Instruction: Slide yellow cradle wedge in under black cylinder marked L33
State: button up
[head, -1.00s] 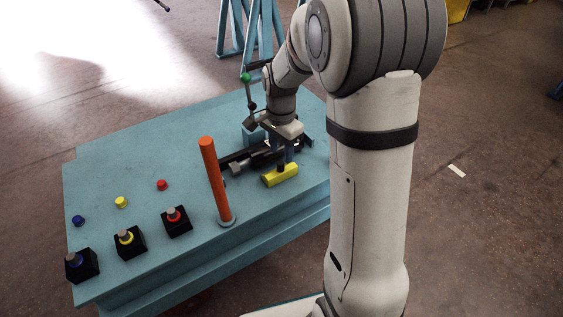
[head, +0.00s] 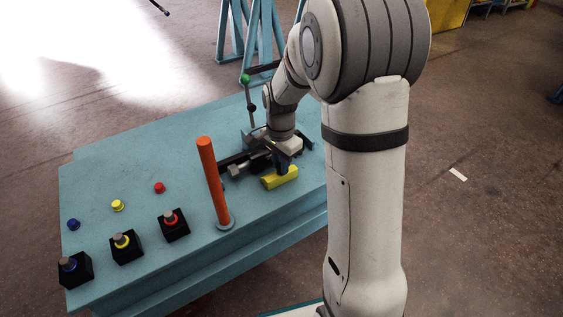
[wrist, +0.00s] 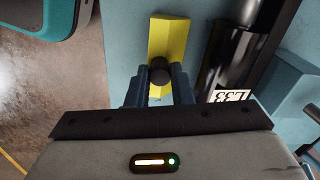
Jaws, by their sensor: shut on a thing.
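The yellow cradle wedge (head: 279,179) lies on the blue-green bench near its right front edge. In the wrist view the wedge (wrist: 168,48) has a dark round knob (wrist: 160,72) on it. My gripper (wrist: 160,85) is shut on this knob, and it also shows in the head view (head: 281,165) just above the wedge. The black cylinder (wrist: 241,50) lies to the right of the wedge, apart from it, with a white label (wrist: 229,96) reading L33, upside down in the wrist view. In the head view my arm partly hides the cylinder.
An orange post (head: 213,180) stands left of the wedge. Black blocks with blue, yellow and red rings (head: 173,225) and matching caps (head: 159,187) sit farther left. A green-topped lever (head: 246,80) rises behind the cylinder. A blue block (wrist: 285,80) stands beside the cylinder.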

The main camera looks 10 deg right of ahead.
grip_shut()
jog(key=shift+w, duration=0.1)
jog(key=shift+w+a+r+p, duration=0.1)
jog(key=shift+w+r+p, duration=0.05)
jog(key=shift+w+p, duration=0.15)
jog(key=shift+w+a+p, duration=0.3)
jog(key=shift+w+p, duration=0.2)
jog(key=shift+w, duration=0.35)
jog(key=o, duration=0.7)
grip_release()
jog(key=shift+c, duration=0.2)
